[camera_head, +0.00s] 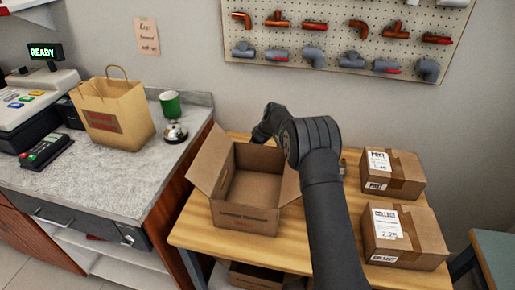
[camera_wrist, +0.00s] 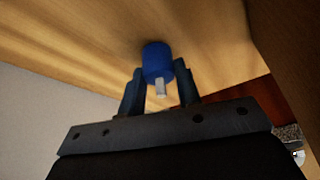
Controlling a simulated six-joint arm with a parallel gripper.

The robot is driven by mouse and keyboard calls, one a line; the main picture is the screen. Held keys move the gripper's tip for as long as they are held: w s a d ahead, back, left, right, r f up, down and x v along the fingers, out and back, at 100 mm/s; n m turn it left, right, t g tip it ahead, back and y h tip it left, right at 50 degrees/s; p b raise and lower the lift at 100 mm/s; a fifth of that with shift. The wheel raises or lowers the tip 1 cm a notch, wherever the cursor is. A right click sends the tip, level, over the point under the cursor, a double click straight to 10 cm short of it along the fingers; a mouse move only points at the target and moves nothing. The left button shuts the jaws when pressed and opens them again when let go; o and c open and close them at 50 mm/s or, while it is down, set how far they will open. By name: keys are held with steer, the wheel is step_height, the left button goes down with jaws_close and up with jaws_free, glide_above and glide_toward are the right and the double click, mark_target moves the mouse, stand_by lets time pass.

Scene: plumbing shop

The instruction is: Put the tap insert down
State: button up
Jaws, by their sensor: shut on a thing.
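The tap insert (camera_wrist: 158,62) has a blue round body and a short pale metal stem. In the wrist view it sits between the two dark fingers of my gripper (camera_wrist: 157,72), which is shut on it. A light wooden surface shows beyond it; I cannot tell whether the insert touches that surface. In the head view my arm reaches past the open cardboard box (camera_head: 250,220), with its wrist by the box's back edge. My gripper's fingers and the insert are hidden there.
The box stands on a wooden table (camera_head: 190,237) with its flaps open. Two taped parcels (camera_head: 405,180) (camera_head: 425,250) stand to the right. At left, a counter (camera_head: 110,170) holds a paper bag (camera_head: 112,115), green cup (camera_head: 170,103) and bell (camera_head: 175,132). A pegboard (camera_head: 335,35) hangs behind.

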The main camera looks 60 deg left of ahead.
steer(key=shift+f, duration=0.15)
steer(key=o, duration=1)
steer(key=shift+c, duration=0.2)
steer(key=v, duration=1.2)
